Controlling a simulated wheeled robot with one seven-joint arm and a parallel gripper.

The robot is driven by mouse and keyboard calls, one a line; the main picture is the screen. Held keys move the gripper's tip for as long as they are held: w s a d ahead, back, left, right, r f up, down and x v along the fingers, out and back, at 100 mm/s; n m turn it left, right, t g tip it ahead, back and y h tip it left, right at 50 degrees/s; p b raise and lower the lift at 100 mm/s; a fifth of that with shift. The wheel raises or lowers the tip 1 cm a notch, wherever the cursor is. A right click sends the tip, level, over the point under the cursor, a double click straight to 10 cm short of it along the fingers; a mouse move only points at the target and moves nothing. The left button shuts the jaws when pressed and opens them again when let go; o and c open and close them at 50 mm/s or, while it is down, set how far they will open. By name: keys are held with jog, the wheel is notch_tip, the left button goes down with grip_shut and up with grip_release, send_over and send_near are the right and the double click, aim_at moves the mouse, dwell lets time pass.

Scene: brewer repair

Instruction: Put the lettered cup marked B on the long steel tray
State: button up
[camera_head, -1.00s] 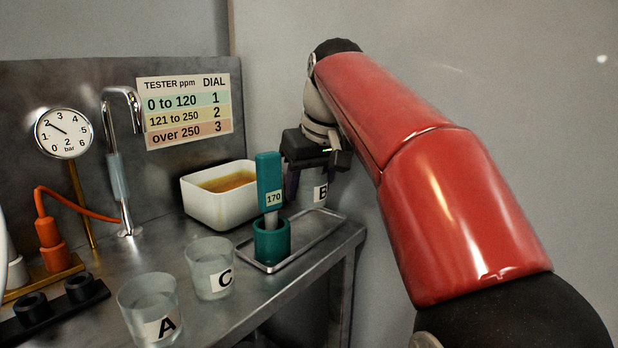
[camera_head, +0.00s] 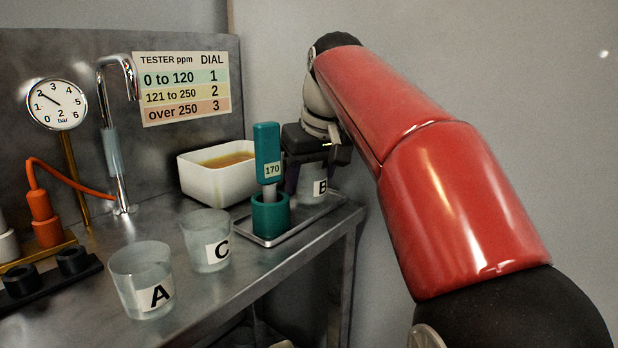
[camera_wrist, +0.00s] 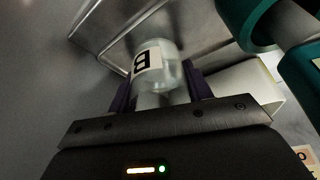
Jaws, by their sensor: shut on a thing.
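The clear cup marked B (camera_head: 312,190) is between the fingers of my gripper (camera_head: 308,178), upright over the far end of the long steel tray (camera_head: 297,226). Its base is at or just above the tray; I cannot tell whether it touches. In the wrist view my gripper (camera_wrist: 160,90) is shut on cup B (camera_wrist: 168,60), its label turned to the camera. The tray's rim (camera_wrist: 105,48) shows behind it. A teal tester (camera_head: 268,150) reading 170 stands in a teal holder (camera_head: 270,217) at the tray's near end.
Cups C (camera_head: 205,245) and A (camera_head: 140,285) stand on the steel bench at front left. A white tub (camera_head: 215,182) of brown liquid sits left of the tray. A tap (camera_head: 115,150) and gauge (camera_head: 57,104) are further left. The wall is close behind my gripper.

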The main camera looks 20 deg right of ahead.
jog(key=shift+f, duration=0.45)
jog(key=o, duration=1.2)
jog(key=shift+c, duration=0.2)
